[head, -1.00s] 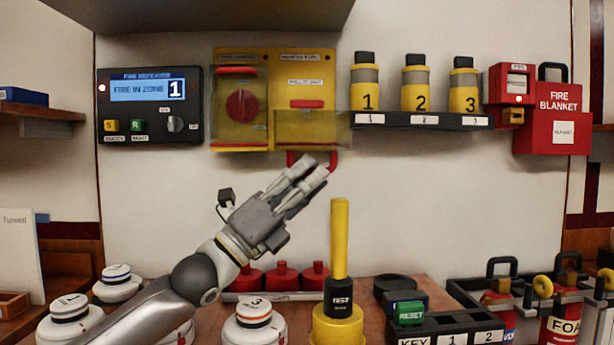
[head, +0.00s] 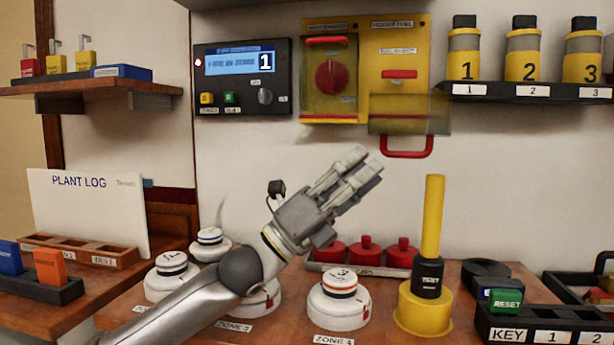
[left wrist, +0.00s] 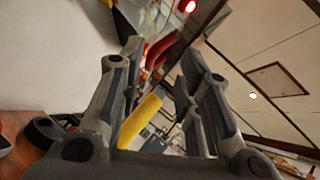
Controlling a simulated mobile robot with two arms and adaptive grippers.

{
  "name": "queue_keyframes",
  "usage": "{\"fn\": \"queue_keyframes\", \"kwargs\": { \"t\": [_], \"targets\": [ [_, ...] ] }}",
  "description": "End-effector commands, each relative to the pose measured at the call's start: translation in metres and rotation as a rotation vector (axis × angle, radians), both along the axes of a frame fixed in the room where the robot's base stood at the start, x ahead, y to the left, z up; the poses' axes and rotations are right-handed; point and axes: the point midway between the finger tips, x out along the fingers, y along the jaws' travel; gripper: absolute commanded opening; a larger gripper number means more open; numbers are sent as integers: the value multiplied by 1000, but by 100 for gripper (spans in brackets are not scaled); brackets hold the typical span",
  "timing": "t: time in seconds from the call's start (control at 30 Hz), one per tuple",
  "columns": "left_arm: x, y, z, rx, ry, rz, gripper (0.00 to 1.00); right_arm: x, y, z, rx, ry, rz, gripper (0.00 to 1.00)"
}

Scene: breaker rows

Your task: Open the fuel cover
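The yellow box on the wall has two halves. The right half's label appears to read boiler fuel. Its clear fuel cover (head: 412,118) hangs tilted out and down from the lower edge. Its red handle (head: 406,148) is lowest, and the yellow face with a red bar (head: 399,74) above is uncovered. The left half has a clear cover (head: 316,106) in front of a round red knob (head: 330,77). My left gripper (head: 368,165) is open and empty, just left of and slightly below the handle, apart from it. In the left wrist view its fingers (left wrist: 163,85) are spread. My right gripper is not seen.
A yellow post (head: 432,216) stands on the desk right of my left gripper. White detectors (head: 338,300) and red caps (head: 365,251) are below it. Numbered yellow canisters (head: 523,55) sit on a shelf at right. The wall between box and desk is bare.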

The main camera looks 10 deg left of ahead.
Motion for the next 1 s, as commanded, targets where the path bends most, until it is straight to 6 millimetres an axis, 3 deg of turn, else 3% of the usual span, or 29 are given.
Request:
{"fn": "queue_keyframes", "kwargs": {
  "t": [0.2,0.43,0.63,1.0],
  "targets": [
    [-22,41,-2,4,-1,1,32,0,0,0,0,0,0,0],
    [-39,71,-1,3,0,0,32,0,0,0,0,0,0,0],
    [-45,81,-1,3,-1,-4,32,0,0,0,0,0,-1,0],
    [-46,82,-1,3,0,-5,32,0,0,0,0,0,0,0]
  ]
}}
